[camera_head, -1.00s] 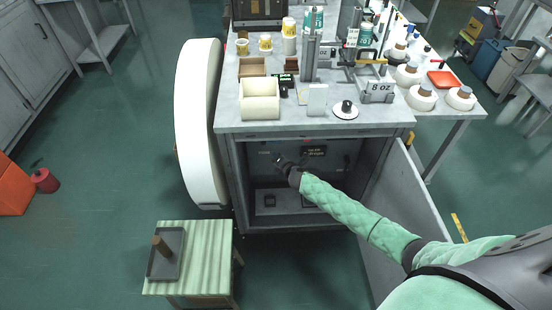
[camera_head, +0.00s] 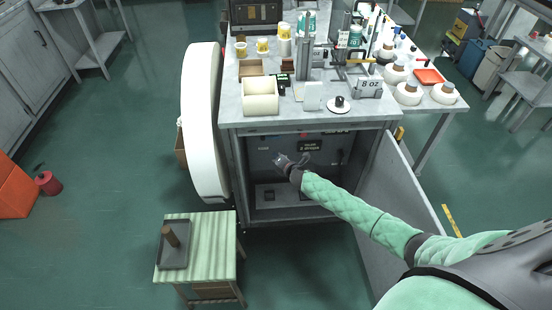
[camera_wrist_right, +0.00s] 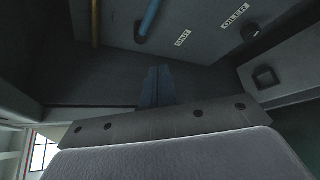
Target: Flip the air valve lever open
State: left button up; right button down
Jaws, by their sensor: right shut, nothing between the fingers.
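My right gripper (camera_head: 279,160) is inside the open cabinet under the bench, in front of its back panel (camera_head: 262,143). Its fingers also show in the right wrist view (camera_wrist_right: 157,86), shut together with nothing between them. The wrist view shows a blue bar (camera_wrist_right: 148,19) and a yellow pipe (camera_wrist_right: 95,22) above the fingers, apart from them. I cannot tell whether the blue bar is the air valve lever. White labels (camera_wrist_right: 183,38) sit beside it. In the head view a small dark handle (camera_head: 340,157) is on the panel, right of the gripper. My left gripper is out of view.
The cabinet door (camera_head: 385,205) stands open at the right, close to my right forearm. The bench top (camera_head: 235,113) above holds containers and tools. A striped stool (camera_head: 228,245) with a tray (camera_head: 175,260) stands at front left. A white round drum (camera_head: 202,125) flanks the cabinet's left.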

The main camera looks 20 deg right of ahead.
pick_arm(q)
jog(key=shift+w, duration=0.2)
pick_arm(e)
jog(key=shift+w+f, duration=0.1)
jog(key=shift+f, duration=0.05)
jog(key=d+f+m+g+h, duration=0.2)
jog(key=d+m+h, duration=0.25)
jog(key=m, duration=0.95)
jog(key=s+a+f+m+g+b, duration=0.3)
jog(key=s+f+m, duration=0.4)
jog(key=s+f, duration=0.6)
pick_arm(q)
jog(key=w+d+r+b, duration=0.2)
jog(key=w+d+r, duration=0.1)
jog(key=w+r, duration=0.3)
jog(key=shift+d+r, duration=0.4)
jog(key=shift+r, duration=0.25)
pick_arm(e)
jog(key=s+a+f+m+g, duration=0.1)
jog(key=s+f, duration=0.6)
jog(key=s, duration=0.7)
jog(key=s+a+f+m+g+y, duration=0.1)
jog(key=s+a+f+g, duration=0.3)
jog(key=s, duration=1.1)
jog(key=s+a+f+m+g+y, duration=0.1)
jog(key=s+a+f, duration=0.5)
jog(key=s+f, duration=0.6)
jog(key=shift+s+g, duration=0.7)
jog(key=shift+s, duration=0.55)
